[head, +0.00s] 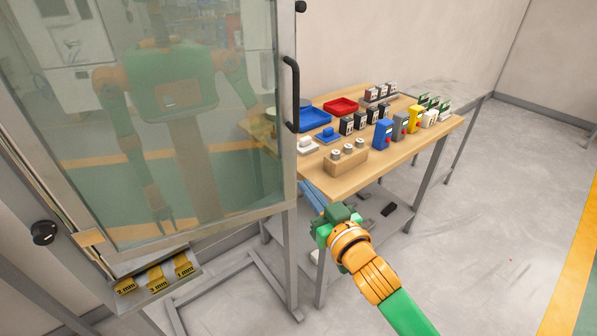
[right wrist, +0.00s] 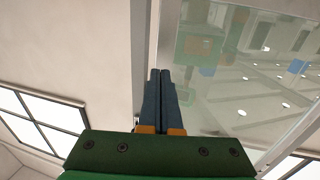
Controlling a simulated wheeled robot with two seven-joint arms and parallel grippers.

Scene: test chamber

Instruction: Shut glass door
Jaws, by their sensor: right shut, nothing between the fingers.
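The glass door (head: 190,130) fills the left of the head view, a large clear pane in a grey metal frame. Its black handle (head: 291,95) is on the right-hand edge. I cannot tell how far the door stands from its cabinet. My right gripper (head: 306,188) is low at the door's right edge, below the handle. Its blue fingers are shut together and empty. In the right wrist view the fingers (right wrist: 160,73) point along the door's pale frame edge, with the glass (right wrist: 240,70) to the right. Contact with the frame is unclear. My left gripper shows only as a reflection.
A wooden-topped table (head: 385,165) stands right of the door, carrying blue and red trays (head: 341,106), a block with cylinders (head: 345,160) and several coloured boxes. A label holder (head: 155,283) and black knob (head: 43,232) are at lower left. Floor at right is clear.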

